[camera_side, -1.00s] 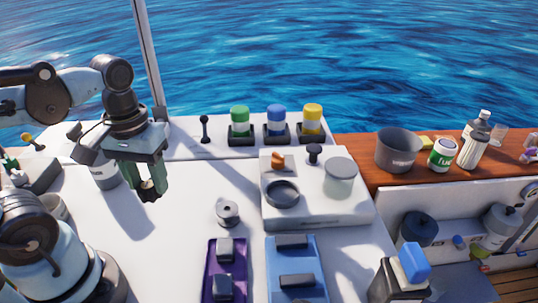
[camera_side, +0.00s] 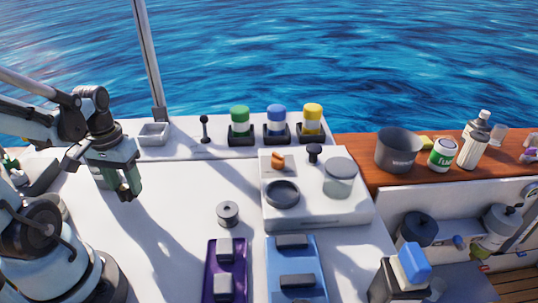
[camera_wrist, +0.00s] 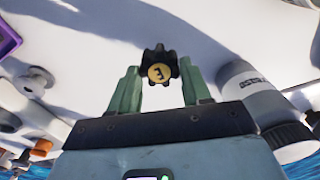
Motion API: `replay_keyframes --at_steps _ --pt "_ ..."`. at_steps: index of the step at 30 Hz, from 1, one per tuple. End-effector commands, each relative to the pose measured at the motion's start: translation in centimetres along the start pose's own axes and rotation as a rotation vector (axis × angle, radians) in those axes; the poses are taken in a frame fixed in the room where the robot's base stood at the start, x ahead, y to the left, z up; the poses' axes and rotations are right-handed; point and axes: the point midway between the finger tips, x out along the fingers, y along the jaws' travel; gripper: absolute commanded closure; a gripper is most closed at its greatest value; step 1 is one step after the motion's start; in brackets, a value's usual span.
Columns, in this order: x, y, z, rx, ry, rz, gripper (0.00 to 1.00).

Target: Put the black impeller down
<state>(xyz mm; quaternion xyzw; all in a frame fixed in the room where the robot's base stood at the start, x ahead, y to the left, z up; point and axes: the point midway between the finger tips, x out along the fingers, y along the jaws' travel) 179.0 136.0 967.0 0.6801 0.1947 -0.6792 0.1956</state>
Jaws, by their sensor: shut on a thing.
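The black impeller (camera_wrist: 159,68), a small toothed wheel with a yellow marked centre, is held between the green fingertips of my gripper (camera_wrist: 160,80) in the wrist view. In the side view my gripper (camera_side: 128,190) points down over the left part of the white deck (camera_side: 170,225). The impeller shows there only as a small dark shape at the fingertips. My gripper is shut on it and appears to hold it above the deck.
A grey spool-like part (camera_side: 228,213) stands mid-deck. Purple (camera_side: 212,270) and blue (camera_side: 269,262) trays lie in front. A white block (camera_side: 315,213) carries a dark ring (camera_side: 283,194). A small grey tray (camera_side: 154,134) sits at the back.

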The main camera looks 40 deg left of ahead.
Motion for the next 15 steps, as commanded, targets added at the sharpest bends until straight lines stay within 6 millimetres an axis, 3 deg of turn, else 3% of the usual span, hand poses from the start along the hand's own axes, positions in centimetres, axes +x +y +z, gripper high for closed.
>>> replay_keyframes --at_steps 15 --pt "3.8 0.0 0.0 0.000 0.000 0.000 0.82"
